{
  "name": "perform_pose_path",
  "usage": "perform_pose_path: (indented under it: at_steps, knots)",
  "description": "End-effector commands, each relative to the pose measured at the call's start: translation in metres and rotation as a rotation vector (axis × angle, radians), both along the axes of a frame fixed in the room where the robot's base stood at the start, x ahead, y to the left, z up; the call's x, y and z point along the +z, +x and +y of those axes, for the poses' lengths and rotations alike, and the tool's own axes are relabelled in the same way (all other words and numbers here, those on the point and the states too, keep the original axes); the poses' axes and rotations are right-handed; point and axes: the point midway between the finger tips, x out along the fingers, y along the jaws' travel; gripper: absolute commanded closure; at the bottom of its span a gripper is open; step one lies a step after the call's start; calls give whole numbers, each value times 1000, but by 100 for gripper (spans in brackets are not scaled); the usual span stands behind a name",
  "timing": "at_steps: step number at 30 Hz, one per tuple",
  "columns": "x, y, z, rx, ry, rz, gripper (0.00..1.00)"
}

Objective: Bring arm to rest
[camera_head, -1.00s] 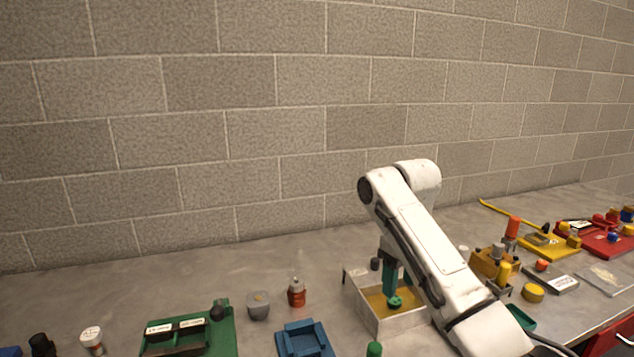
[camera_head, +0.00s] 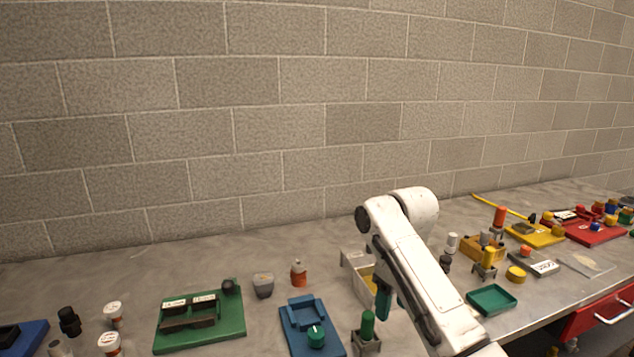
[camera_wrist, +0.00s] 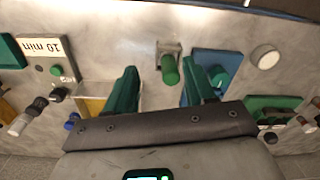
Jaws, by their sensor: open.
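My white arm reaches over the workbench in the head view, bent at the elbow. My gripper (camera_head: 384,304), with dark green fingers, hangs by the front of an open light metal box with a yellow inside (camera_head: 361,284). The arm hides part of that box and part of the gripper. In the wrist view my gripper (camera_wrist: 158,68) has its two green fingers wide apart with nothing held between them. A green cylinder on a grey block (camera_wrist: 170,70) shows beyond the gap. It also stands in the head view (camera_head: 367,325), left of the gripper.
A blue fixture with a green knob (camera_head: 303,312) and a green fixture (camera_head: 228,325) lie to the left. A green tray (camera_head: 491,300), yellow block (camera_head: 482,248) and a yellow and red fixture lie right of the arm. A block wall stands behind.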

Motion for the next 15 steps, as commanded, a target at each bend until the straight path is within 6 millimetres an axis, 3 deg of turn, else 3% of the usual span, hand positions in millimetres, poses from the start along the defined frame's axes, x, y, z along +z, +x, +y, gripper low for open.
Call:
perform_pose_path:
  at_steps: [8, 15]
  knots:
    - [-59, -31, 13, -17, 52, 0, 46]
    - [-133, -90, 18, -85, 117, -8, 46]
